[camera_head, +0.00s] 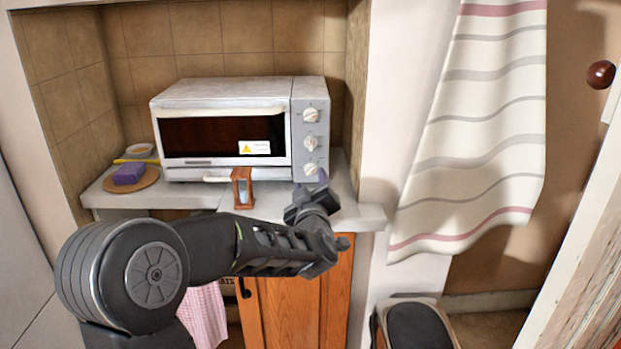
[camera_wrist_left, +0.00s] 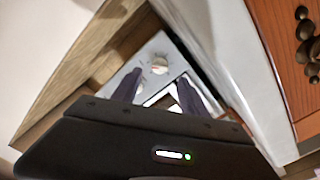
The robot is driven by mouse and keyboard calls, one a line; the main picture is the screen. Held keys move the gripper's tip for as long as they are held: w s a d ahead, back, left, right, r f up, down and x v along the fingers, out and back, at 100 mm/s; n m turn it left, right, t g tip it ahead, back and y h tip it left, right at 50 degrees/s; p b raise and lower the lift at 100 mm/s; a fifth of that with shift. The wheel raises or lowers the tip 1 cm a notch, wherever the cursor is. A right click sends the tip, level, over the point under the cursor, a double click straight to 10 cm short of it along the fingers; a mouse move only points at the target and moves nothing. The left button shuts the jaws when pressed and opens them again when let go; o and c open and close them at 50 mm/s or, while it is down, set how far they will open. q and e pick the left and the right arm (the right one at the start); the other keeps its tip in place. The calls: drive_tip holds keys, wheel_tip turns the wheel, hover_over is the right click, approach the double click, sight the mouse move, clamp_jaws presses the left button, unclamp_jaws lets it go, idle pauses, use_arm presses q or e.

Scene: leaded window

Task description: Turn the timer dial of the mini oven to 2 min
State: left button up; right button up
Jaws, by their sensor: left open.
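The white and grey mini oven (camera_head: 222,88) stands on the counter in the tiled alcove, its dark glass door closed. Its right-hand panel carries three pale round dials in a column: a top dial (camera_head: 311,115), a middle dial (camera_head: 311,142) and a bottom dial (camera_head: 310,169). Their markings are too small to read, so I cannot tell which is the timer. My left gripper (camera_head: 313,187) is open and empty, just below and in front of the bottom dial. In the left wrist view, a dial (camera_wrist_left: 159,66) shows beyond the spread fingers, apart from them. My right gripper is out of view.
A brown wooden object (camera_head: 242,187) stands at the counter's front, left of my gripper. A purple sponge (camera_head: 129,173) lies on a round board (camera_head: 146,181) at the left. A striped curtain (camera_head: 480,130) hangs at the right. The counter (camera_head: 369,217) has bare room at its right end.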

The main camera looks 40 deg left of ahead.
sight(311, 173)
use_arm(q)
drive_tip(key=shift+v, duration=1.15)
drive_tip(key=p, duration=0.4)
drive_tip(key=shift+w+r+n, duration=0.1)
drive_tip(key=shift+r+n, duration=0.15)
drive_tip(key=shift+n, duration=0.15)
drive_tip(key=shift+d+f, duration=0.1)
drive_tip(key=shift+f, duration=0.3)
drive_tip(key=p+x, duration=0.1)
drive_tip(key=x, duration=0.6)
drive_tip(key=shift+w+a, duration=0.25)
drive_tip(key=shift+w, duration=0.05)
